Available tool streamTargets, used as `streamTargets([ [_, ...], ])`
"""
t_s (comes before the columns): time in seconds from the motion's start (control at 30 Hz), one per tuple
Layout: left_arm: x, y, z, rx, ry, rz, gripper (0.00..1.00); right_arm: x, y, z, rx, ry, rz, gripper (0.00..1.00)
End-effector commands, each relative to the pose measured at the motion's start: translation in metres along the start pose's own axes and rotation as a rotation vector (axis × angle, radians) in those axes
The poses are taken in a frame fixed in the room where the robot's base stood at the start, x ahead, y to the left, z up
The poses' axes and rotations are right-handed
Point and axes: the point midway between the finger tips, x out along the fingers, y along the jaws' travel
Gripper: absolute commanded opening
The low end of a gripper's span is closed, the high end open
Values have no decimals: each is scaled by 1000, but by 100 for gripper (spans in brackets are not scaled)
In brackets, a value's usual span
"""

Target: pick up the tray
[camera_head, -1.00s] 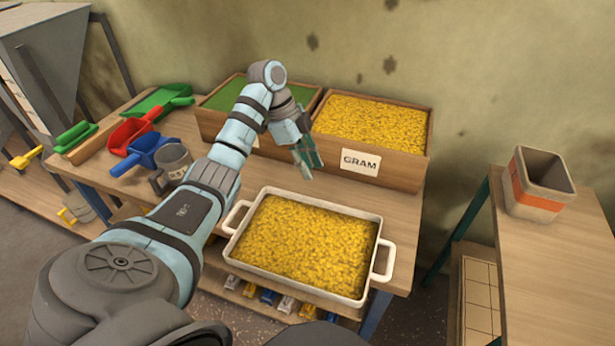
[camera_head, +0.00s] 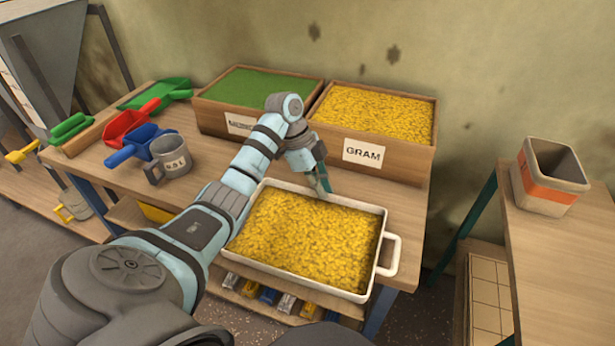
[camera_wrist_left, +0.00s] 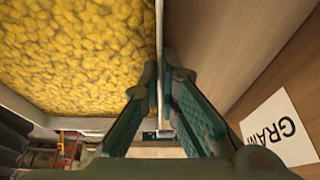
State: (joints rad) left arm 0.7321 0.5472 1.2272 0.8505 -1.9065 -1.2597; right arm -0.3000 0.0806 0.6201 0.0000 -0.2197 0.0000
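The tray (camera_head: 384,240) is a white rectangular pan with looped end handles, filled with yellow grain, lying on the wooden workbench. My left gripper (camera_head: 322,187) is at the middle of the tray's far rim. In the left wrist view the tray's rim (camera_wrist_left: 160,45) runs between the teal fingertips of the left gripper (camera_wrist_left: 160,78), one inside over the grain and one outside. The fingertips are close against the rim and look shut on it. The tray's left handle is hidden behind my left arm. My right gripper is not in view.
A wooden box labelled GRAM (camera_head: 408,155) with yellow grain stands just behind the tray, next to a green-filled box (camera_head: 262,88). A grey mug (camera_head: 170,158) and coloured scoops (camera_head: 135,125) lie left. A second table (camera_head: 555,260) holds a grey-orange container (camera_head: 548,180).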

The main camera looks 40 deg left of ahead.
Motion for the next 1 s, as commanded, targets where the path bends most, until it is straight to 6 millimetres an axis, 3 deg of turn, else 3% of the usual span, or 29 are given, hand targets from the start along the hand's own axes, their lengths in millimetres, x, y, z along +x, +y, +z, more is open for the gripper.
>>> streamTargets([
  [0.47,-1,0,0,0,0,0,0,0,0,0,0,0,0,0],
  [0.67,-13,0,-5,0,1,-1,0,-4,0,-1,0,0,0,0],
  [0.77,-31,-1,-13,3,1,-3,0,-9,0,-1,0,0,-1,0],
  [0.87,-62,-1,-26,2,1,-4,0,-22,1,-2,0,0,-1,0],
  [1.0,-114,0,-47,0,0,0,0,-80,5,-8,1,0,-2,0],
])
